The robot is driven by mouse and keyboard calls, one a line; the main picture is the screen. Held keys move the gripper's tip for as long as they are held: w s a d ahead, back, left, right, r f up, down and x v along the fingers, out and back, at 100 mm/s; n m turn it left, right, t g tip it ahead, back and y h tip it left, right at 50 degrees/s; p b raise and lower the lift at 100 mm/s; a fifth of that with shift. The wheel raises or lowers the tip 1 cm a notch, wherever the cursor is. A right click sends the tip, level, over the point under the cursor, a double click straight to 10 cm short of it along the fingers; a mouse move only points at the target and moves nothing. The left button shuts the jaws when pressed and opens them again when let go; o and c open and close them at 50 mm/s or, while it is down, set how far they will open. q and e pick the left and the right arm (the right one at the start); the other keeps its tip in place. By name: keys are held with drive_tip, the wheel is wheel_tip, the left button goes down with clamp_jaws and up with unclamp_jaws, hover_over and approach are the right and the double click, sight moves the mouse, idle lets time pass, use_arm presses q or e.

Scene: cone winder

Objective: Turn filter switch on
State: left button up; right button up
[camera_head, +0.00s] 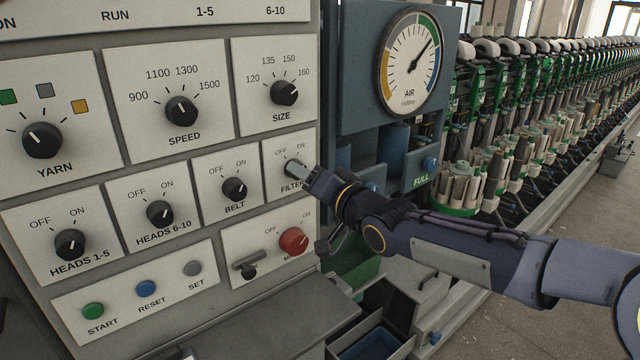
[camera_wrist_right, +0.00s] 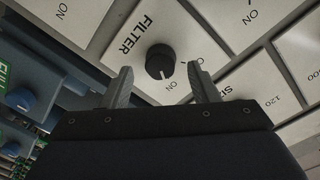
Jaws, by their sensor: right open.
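The filter switch is a black round knob (camera_head: 291,166) on a white panel plate in the head view, partly covered by my right gripper. In the right wrist view the knob (camera_wrist_right: 160,58) sits between the two fingers, beside the FILTER print. A pale mark on its lower side seems to face the ON print; the exact angle is hard to tell. My right gripper (camera_head: 300,171) is at the knob in the head view. It is open in the wrist view (camera_wrist_right: 160,70), with a gap on both sides of the knob. My left gripper is out of view.
The belt knob (camera_head: 235,188) is left of the filter plate. A red knob (camera_head: 293,241) is below it and the size knob (camera_head: 285,92) above. A blue cabinet with an air gauge (camera_head: 409,62) stands right of the panel. Open drawers (camera_head: 385,335) lie below.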

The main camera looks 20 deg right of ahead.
drive_tip(key=p+v, duration=0.2)
drive_tip(key=v, duration=0.3)
drive_tip(key=shift+s+d, duration=0.1)
drive_tip(key=shift+s, duration=0.3)
drive_tip(key=s+d+f+g+h, duration=0.3)
drive_tip(key=s+d+f+h, duration=0.2)
drive_tip(key=s+f, duration=0.15)
drive_tip(key=s+a+f+n+g+y, duration=0.1)
drive_tip(key=s+f+g, duration=0.3)
drive_tip(key=s, duration=0.6)
drive_tip(key=s+a+f+n+g+y, duration=0.2)
drive_tip(key=s+f, duration=0.5)
drive_tip(key=s, duration=0.4)
drive_tip(key=shift+a+f+g, duration=0.25)
drive_tip(key=shift+a+g, duration=0.25)
drive_tip(key=shift+g, duration=0.5)
drive_tip(key=shift+s, duration=0.15)
